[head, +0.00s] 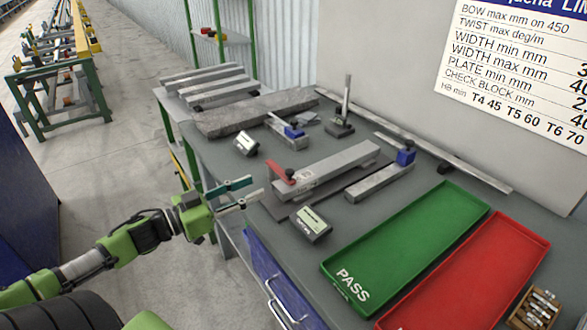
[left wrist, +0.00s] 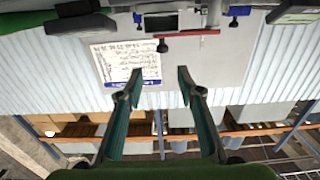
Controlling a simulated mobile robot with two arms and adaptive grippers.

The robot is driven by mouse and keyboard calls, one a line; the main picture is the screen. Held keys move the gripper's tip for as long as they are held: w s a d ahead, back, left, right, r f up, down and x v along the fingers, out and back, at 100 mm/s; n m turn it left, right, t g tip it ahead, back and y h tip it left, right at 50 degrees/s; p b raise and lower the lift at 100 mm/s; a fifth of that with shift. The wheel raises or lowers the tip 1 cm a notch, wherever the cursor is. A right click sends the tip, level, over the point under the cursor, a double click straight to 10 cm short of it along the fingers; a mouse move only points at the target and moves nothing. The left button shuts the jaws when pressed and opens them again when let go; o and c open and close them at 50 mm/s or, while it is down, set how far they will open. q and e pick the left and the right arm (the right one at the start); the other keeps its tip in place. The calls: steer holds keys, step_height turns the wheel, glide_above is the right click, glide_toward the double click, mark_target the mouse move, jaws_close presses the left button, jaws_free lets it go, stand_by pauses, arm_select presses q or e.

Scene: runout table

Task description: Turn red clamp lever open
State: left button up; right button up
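The red clamp lever (head: 278,172) is at the near left end of a grey metal bar (head: 335,163) that lies on a dark base plate on the table. It also shows in the left wrist view as a thin red bar (left wrist: 195,33) at the top, with a dark knob by its left end. My left gripper (head: 257,188) is open and empty, just left of the lever, at the table's left edge. In the left wrist view, its two fingers (left wrist: 160,82) stand apart with nothing between them. My right gripper is not in view.
A small gauge box (head: 311,224) sits in front of the lever, and another (head: 246,144) behind it. A green PASS tray (head: 405,245) and a red tray (head: 475,275) lie to the right. A stone slab (head: 255,112) and a gauge stand (head: 342,125) are farther back.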

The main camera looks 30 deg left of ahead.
mark_target(286, 173)
arm_select(q)
steer(key=x, duration=1.1)
steer(key=shift+w+a+p, duration=0.2)
steer(key=shift+a+p, duration=0.1)
steer(key=shift+p, duration=0.05)
steer(key=shift+x, duration=0.9)
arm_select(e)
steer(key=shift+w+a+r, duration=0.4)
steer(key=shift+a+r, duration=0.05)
arm_select(q)
steer(key=shift+f, duration=0.15)
steer(key=shift+s, duration=0.1)
jaws_close()
